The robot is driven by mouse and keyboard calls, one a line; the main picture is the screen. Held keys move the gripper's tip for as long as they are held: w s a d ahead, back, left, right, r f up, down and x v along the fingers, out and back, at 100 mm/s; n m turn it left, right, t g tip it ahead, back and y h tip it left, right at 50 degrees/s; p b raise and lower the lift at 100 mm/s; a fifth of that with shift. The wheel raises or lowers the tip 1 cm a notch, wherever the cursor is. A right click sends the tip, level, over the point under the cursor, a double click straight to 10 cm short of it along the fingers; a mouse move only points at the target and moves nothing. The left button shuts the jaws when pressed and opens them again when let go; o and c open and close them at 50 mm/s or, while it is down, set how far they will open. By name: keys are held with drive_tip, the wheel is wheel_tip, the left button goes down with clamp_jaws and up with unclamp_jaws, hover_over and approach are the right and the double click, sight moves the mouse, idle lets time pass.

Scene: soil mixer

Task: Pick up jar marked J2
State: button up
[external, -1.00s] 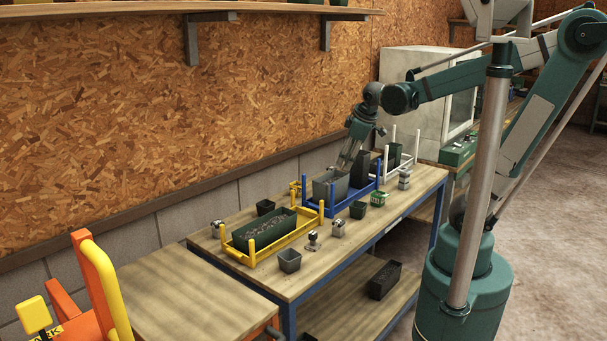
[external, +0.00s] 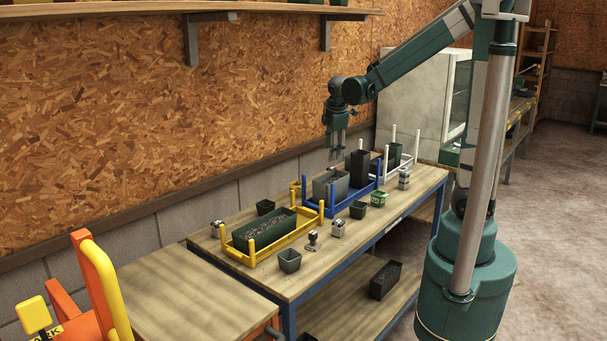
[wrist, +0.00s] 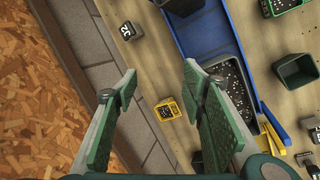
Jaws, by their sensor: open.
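In the wrist view, a dark jar (wrist: 127,31) with a white two-character label stands near the wall-side edge of the bench, at top left of centre. The label may read J2, but it is too small to be sure. I cannot make this jar out in the external view. My gripper (external: 337,156) hangs pointing down above the wall side of the bench, behind the blue rack. The jar lies beyond the fingertips, toward the top of that view.
The blue rack (external: 345,204) holds a grey planter (external: 327,187) and a tall dark planter (external: 360,167). A yellow rack (external: 254,254) stands left of it and a white rack (external: 407,160) right. A small yellow container (wrist: 167,110) sits at the bench edge. Small pots and jars line the front.

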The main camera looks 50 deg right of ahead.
drive_tip(key=w+d+f+n+g+p, duration=0.1)
drive_tip(key=w+d+f+n+p, duration=0.25)
drive_tip(key=w+d, duration=0.25)
drive_tip(key=n+g+h+p, duration=0.1)
drive_tip(key=n+g, duration=0.1)
drive_tip(key=n, duration=0.1)
approach(331, 168)
wheel_tip(331, 168, down, 3)
drive_tip(key=shift+w+d+f, duration=0.2)
drive_tip(key=shift+d+f, duration=0.1)
drive_tip(key=shift+d, duration=0.05)
drive_tip(key=shift+f+h, duration=0.15)
drive_tip(key=shift+h, duration=0.15)
drive_tip(key=shift+x, duration=1.15)
drive_tip(key=shift+s+x, duration=0.15)
drive_tip(key=shift+x, duration=1.15)
drive_tip(key=shift+s+x, duration=0.1)
drive_tip(key=shift+x, duration=1.25)
drive_tip(key=shift+c, duration=0.3)
